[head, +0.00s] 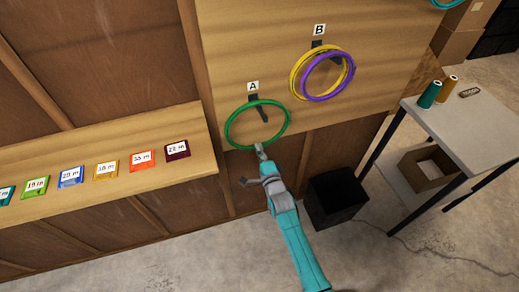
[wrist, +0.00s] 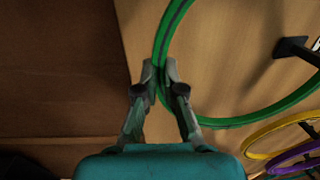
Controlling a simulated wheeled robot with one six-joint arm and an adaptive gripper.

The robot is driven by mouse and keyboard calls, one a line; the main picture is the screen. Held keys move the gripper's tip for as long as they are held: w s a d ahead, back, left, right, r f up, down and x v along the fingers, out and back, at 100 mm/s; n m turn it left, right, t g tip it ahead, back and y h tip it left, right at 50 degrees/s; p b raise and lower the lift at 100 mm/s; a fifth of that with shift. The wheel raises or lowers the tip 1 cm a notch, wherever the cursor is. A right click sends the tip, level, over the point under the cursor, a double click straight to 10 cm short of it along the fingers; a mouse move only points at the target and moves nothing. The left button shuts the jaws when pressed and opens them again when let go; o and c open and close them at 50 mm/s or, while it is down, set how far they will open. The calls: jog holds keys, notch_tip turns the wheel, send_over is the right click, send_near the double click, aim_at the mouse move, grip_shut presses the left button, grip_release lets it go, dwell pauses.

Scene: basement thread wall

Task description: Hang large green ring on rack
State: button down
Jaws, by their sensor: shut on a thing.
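The large green ring (head: 289,120) is in front of the wooden rack board (head: 230,45). My gripper (head: 259,150) is shut on the ring's lower edge. In the wrist view the green ring (wrist: 171,28) runs between my closed fingertips (wrist: 160,80). The dark peg under label A (head: 262,108) appears inside the ring's outline in the head view, near its top. In the wrist view the peg (wrist: 292,47) also shows inside the ring's curve. I cannot tell whether the ring rests on the peg or is only in front of it.
A yellow ring (head: 293,76) and a purple ring (head: 306,93) hang on the peg under label B (head: 319,30). A ledge (head: 120,180) with coloured number cards is at left. A black bin (head: 337,200) stands below; a grey table (head: 475,125) holds thread spools at right.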

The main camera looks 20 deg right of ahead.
dwell(0.3)
jog(key=c, duration=1)
grip_release()
jog(key=shift+c, duration=0.2)
jog(key=s, duration=0.9)
